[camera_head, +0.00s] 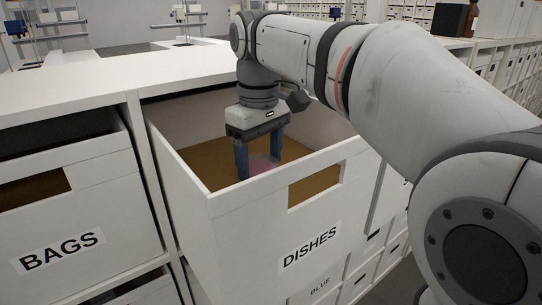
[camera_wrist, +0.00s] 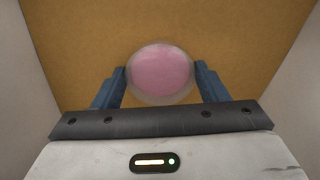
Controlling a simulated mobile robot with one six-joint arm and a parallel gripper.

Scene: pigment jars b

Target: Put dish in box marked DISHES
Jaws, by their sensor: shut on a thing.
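The box marked DISHES (camera_head: 230,228) is a white drawer pulled out of its shelf, open at the top, with a brown floor. My gripper (camera_head: 259,172) reaches down inside it with blue fingers. The dish (camera_head: 262,164) is a small round pink thing with a pale rim, between the fingers. In the wrist view the dish (camera_wrist: 161,73) sits between both fingertips of my gripper (camera_wrist: 163,85), above or on the brown floor; I cannot tell if it touches the floor. The drawer's front wall hides part of the fingers and dish.
A white drawer marked BAGS (camera_head: 60,250) stands at the left in the same white shelf. The DISHES drawer's walls surround my gripper, and its front has a cut-out handle hole. The rest of the drawer floor looks empty.

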